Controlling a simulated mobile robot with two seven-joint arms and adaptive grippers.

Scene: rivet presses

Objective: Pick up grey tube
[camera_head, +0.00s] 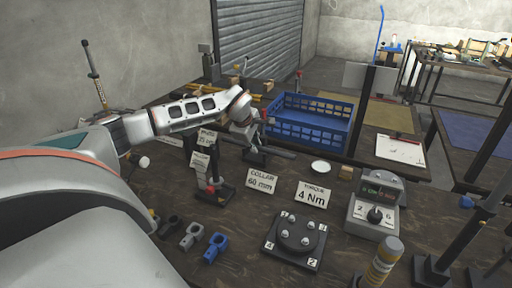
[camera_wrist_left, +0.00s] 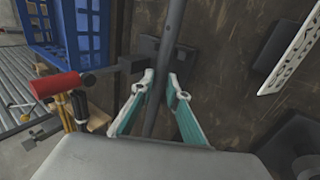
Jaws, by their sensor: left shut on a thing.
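The grey tube (camera_wrist_left: 168,60) runs lengthwise through the left wrist view, over a dark bracket or stand. The fingers of my left gripper (camera_wrist_left: 161,84) lie on either side of it, shut on the tube. In the head view the tube shows as a dark grey bar (camera_head: 277,148), by a black stand (camera_head: 256,158) on the workbench. My left gripper (camera_head: 246,132) reaches it from above, its fingers small and partly hidden there. I cannot tell whether the tube is clear of its support. My right gripper is not in view.
A blue crate (camera_head: 308,135) stands just behind the tube. Sign cards (camera_head: 262,180), a black plate with several round knobs (camera_head: 296,240), a control box (camera_head: 375,212) and clamps (camera_head: 190,236) occupy the bench. In the wrist view a red-ended tool (camera_wrist_left: 58,84) is close on the left.

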